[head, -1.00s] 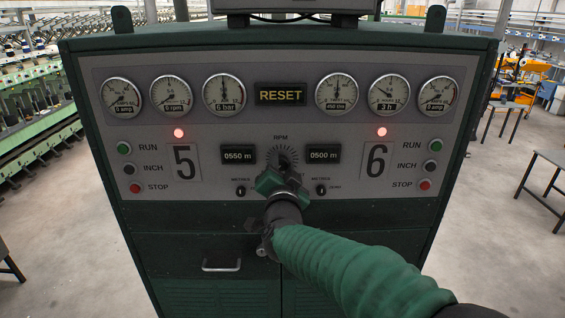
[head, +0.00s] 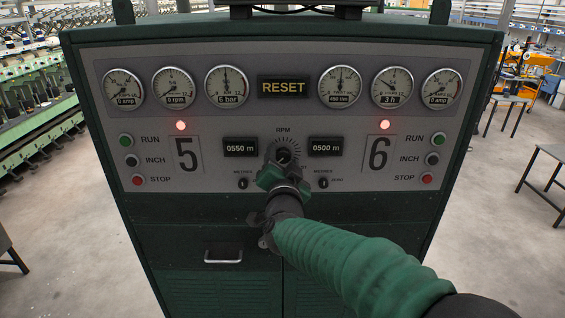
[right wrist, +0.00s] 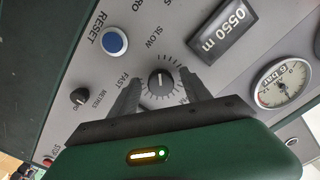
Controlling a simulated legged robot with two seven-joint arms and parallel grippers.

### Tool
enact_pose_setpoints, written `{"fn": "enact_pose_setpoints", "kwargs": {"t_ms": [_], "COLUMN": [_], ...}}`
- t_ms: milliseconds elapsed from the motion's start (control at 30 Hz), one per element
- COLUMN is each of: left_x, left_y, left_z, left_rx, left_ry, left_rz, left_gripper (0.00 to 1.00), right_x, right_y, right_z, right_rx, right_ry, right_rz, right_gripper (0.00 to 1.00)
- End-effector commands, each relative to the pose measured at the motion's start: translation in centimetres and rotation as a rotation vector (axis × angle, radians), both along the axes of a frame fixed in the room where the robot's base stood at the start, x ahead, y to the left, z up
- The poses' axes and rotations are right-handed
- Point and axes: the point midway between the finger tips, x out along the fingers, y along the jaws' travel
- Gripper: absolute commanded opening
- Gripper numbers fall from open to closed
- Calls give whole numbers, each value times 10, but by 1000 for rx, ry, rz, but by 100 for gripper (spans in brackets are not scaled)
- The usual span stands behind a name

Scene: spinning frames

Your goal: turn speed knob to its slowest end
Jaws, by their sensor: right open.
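The speed knob (head: 284,155) is a small dark round knob under the RPM label, in the middle of the panel. In the right wrist view the knob (right wrist: 161,80) has a pale pointer line and a ring of tick marks, with SLOW and FAST printed near it. My right gripper (head: 281,162) is in front of the knob and hides part of its surroundings. In the right wrist view its dark fingers (right wrist: 158,84) stand apart, one on each side of the knob. I cannot tell whether they touch it. My left gripper is not in view.
The grey panel (head: 340,185) also carries gauges, two metre displays, small METRES switches and RUN, INCH and STOP buttons. A blue reset button (right wrist: 114,43) shows close by in the right wrist view. A drawer handle (head: 223,257) sits below the panel.

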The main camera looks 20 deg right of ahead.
Motion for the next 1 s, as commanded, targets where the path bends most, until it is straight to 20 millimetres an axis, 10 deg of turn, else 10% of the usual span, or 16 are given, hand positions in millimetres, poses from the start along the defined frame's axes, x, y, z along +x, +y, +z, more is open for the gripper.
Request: {"fn": "enact_pose_setpoints", "kwargs": {"t_ms": [167,633,1000], "left_x": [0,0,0], "left_y": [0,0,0], "left_z": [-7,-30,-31], "left_rx": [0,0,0], "left_ry": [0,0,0], "left_rz": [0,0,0], "left_gripper": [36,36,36], "right_x": [-16,-137,-160], "right_y": [5,41,47], "right_z": [0,-2,-2], "right_rx": [2,0,-1], "right_ry": [-4,0,4], "right_rz": [1,4,0], "right_gripper": [56,56,56]}}
